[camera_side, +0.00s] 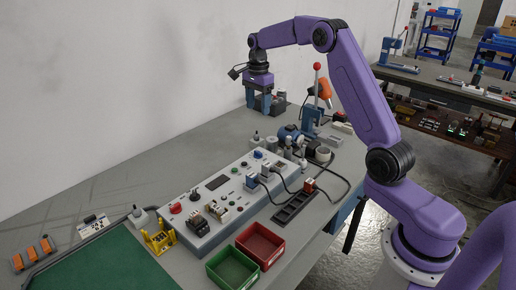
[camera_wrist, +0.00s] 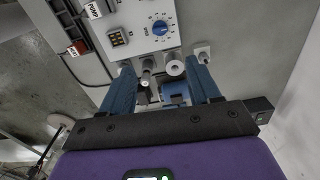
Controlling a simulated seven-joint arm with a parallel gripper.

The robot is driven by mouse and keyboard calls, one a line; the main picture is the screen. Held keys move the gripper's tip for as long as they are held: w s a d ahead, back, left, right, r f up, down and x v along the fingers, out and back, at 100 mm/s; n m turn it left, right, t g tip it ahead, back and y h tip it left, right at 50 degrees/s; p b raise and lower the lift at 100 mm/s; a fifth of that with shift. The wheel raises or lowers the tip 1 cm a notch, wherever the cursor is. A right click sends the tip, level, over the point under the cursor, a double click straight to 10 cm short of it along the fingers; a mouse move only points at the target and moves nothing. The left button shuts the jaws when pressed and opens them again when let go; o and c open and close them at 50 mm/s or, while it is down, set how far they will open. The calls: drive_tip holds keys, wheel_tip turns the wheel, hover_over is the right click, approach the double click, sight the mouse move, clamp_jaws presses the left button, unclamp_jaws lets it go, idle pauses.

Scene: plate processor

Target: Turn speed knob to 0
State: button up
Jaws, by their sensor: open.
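The speed knob, a blue round knob (camera_wrist: 160,27) with a dial scale around it, is on the grey control panel (camera_wrist: 140,50) in the wrist view. It is probably the blue knob (camera_side: 258,154) at the far end of the panel in the side view. My gripper (camera_wrist: 161,68) is open, with its two blue fingers apart and pointing toward the panel end. The knob lies beyond the fingertips, not between them. In the side view my gripper (camera_side: 264,108) is high at the back, apart from the panel.
Grey cylindrical fittings (camera_wrist: 174,66) stand near the fingertips. In the side view a blue press with a red-ball lever (camera_side: 317,68) stands right of my gripper. Red and green bins (camera_side: 260,243) sit at the front. Cables run beside the panel. A wall is behind.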

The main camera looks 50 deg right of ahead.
sight(258, 152)
wheel_tip(258, 152, down, 17)
drive_tip(key=shift+f, duration=0.1)
idle(0.5)
drive_tip(key=c, duration=1)
